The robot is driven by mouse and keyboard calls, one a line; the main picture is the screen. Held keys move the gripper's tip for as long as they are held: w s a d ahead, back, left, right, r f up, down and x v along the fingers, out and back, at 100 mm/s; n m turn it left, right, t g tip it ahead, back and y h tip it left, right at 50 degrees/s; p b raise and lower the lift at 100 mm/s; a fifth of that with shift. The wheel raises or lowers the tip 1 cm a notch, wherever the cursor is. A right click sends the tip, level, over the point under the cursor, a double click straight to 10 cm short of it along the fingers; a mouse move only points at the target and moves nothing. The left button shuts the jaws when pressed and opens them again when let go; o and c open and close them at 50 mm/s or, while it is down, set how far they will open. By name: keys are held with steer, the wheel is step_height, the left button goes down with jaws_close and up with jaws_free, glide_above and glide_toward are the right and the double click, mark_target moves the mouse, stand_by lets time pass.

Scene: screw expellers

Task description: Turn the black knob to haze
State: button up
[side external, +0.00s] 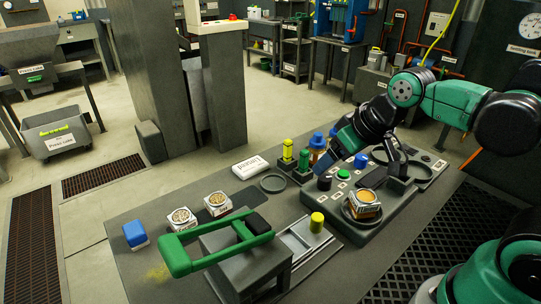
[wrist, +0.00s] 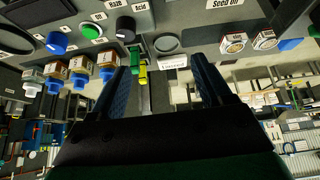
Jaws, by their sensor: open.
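The black knob (side external: 324,182) stands on the grey control panel, left of a green button (side external: 343,174) and a blue knob (side external: 361,160). In the wrist view my gripper (wrist: 163,66) is open with nothing between the fingers. The knob is outside the gap between them.
A labelled jar (side external: 362,205) sits on the panel's front part. A white label block (side external: 251,167) lies further left.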

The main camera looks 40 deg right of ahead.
mark_target(326, 177)
steer(key=w+d+f+g, duration=0.1)
steer(key=g, duration=0.1)
steer(key=w+d+f+g, duration=0.1)
steer(key=w+d, duration=0.1)
steer(key=w+d+f+g, duration=0.1)
steer(key=w+d+g, duration=0.1)
steer(key=shift+w+d+f+n+g+y, duration=0.1)
steer(key=shift+f+n+g+y, duration=0.1)
steer(key=shift+n+g+y, duration=0.1)
steer(key=shift+w+d+f, duration=0.1)
steer(key=shift+d+f, duration=0.05)
steer(key=shift+f, duration=3)
jaws_close()
